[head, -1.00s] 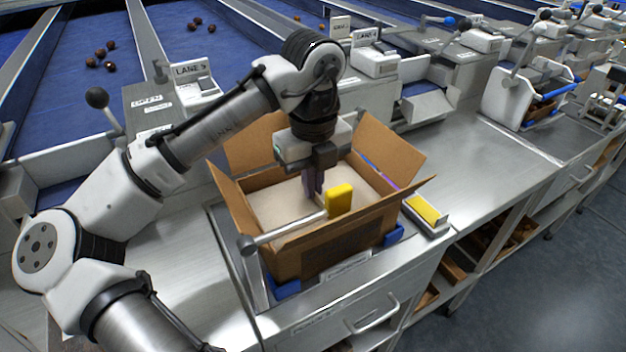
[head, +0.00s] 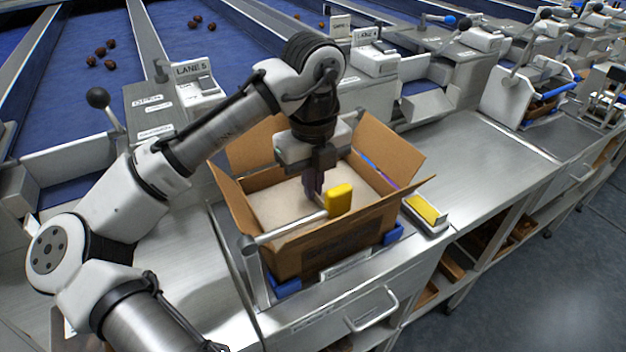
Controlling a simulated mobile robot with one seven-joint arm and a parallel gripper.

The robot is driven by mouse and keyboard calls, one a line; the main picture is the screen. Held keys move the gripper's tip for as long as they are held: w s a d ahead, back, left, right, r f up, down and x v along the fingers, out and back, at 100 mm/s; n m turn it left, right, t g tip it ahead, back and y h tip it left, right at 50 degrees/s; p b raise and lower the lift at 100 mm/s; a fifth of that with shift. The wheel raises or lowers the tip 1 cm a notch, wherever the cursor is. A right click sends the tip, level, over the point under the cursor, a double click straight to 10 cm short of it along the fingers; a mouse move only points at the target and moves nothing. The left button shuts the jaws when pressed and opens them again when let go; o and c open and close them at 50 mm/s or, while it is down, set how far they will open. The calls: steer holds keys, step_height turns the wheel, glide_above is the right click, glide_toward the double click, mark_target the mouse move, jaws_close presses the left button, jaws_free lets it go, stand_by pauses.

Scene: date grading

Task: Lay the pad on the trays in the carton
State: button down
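The open carton (head: 318,250) sits in a holder on the steel bench in the head view, its flaps spread outward. The pale beige pad (head: 272,207) lies inside it, below the rim, and looks about level. It covers most of the opening, so any trays beneath are hidden. My gripper (head: 313,192) points down inside the carton, with its dark fingertips at or just above the middle of the pad. The fingers look close together, but their gap and any contact with the pad cannot be made out.
A metal bar with a yellow end (head: 340,199) crosses the carton's front side. A yellow-topped block (head: 425,210) lies right of the carton. Steel bench (head: 480,165) is clear farther right. A black-knobbed lever (head: 97,97) stands at left.

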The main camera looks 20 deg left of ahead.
steer(key=shift+f, duration=0.45)
steer(key=c, duration=1.6)
jaws_free()
steer(key=shift+o, duration=0.5)
steer(key=shift+o, duration=1.1)
step_height(320, 180, up, 12)
steer(key=p, duration=1.2)
